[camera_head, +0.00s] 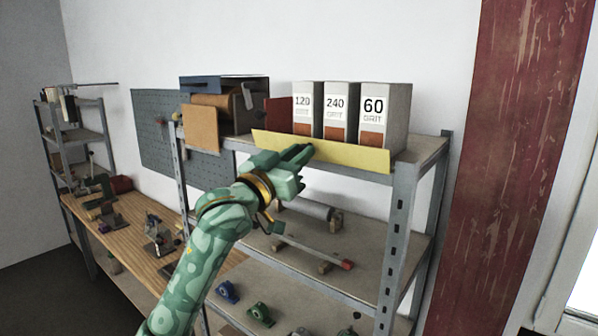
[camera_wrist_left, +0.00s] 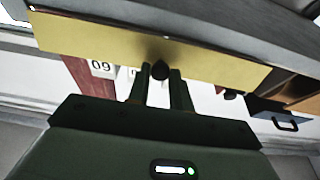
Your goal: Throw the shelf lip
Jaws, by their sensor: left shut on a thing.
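The shelf lip (camera_head: 345,158) is a long yellow strip standing along the front edge of the top shelf, in front of the grit boxes. It also spans the upper part of the left wrist view (camera_wrist_left: 90,45), which is upside down. My left gripper (camera_head: 303,154) is at the lip's front face, left of its middle. In the left wrist view its two fingers (camera_wrist_left: 160,82) are close together on a small dark knob (camera_wrist_left: 160,68) on the lip. The fingers partly hide the knob. My right gripper is in neither view.
Boxes marked 120 (camera_head: 305,101), 240 (camera_head: 336,104) and 60 (camera_head: 384,104) stand upright behind the lip. A blue-topped bin (camera_head: 222,84) and a tan panel (camera_head: 201,128) are to their left. Lower shelves hold a roller (camera_head: 306,208) and a red-ended rod (camera_head: 315,250). A wooden bench (camera_head: 130,240) stands left.

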